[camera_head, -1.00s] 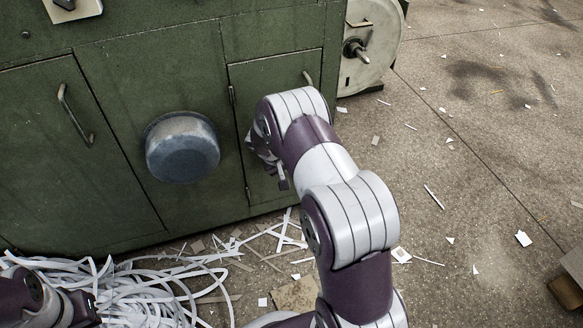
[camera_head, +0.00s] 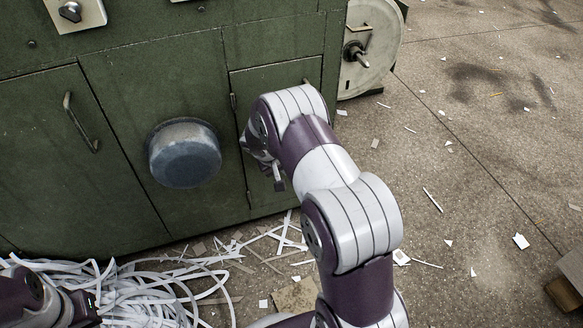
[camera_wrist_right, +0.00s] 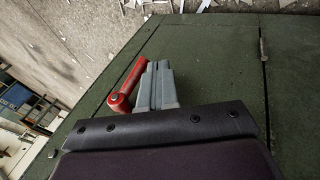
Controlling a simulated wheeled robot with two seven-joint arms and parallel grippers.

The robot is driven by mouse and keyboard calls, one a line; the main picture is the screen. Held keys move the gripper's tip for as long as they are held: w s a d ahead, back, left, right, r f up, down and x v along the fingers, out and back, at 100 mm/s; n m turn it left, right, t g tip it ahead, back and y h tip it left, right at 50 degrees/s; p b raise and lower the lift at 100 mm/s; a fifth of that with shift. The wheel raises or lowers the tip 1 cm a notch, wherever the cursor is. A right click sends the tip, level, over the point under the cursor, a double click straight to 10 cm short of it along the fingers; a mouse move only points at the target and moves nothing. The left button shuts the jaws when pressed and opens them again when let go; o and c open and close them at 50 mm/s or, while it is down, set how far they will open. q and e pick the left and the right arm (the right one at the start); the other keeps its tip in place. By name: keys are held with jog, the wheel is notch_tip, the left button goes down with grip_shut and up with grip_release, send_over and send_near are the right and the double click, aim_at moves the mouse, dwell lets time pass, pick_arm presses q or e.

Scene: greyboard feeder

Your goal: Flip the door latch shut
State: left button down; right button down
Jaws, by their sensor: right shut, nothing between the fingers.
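The red latch lever (camera_wrist_right: 128,88) shows in the right wrist view on the green cabinet face. Its round pivot end is at the lower left and its arm slants up to the right. My right gripper (camera_wrist_right: 158,84) is shut and empty, with its grey fingers right beside the lever; I cannot tell whether they touch it. In the head view my right gripper (camera_head: 278,178) is small and partly hidden by my right arm, in front of the small green door (camera_head: 252,86). The latch is hidden there. My left gripper is not visible; only part of my left arm shows at the lower left.
A round metal bowl-shaped part (camera_head: 185,155) sticks out from the cabinet left of the door. A larger door with a bar handle (camera_head: 80,122) is further left. Paper strips (camera_head: 150,290) cover the floor in front. A pale disc (camera_head: 370,45) stands at the cabinet's right side.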

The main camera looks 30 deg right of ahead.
jog(key=p+v, duration=0.4)
jog(key=v, duration=0.5)
jog(key=shift+r, duration=0.2)
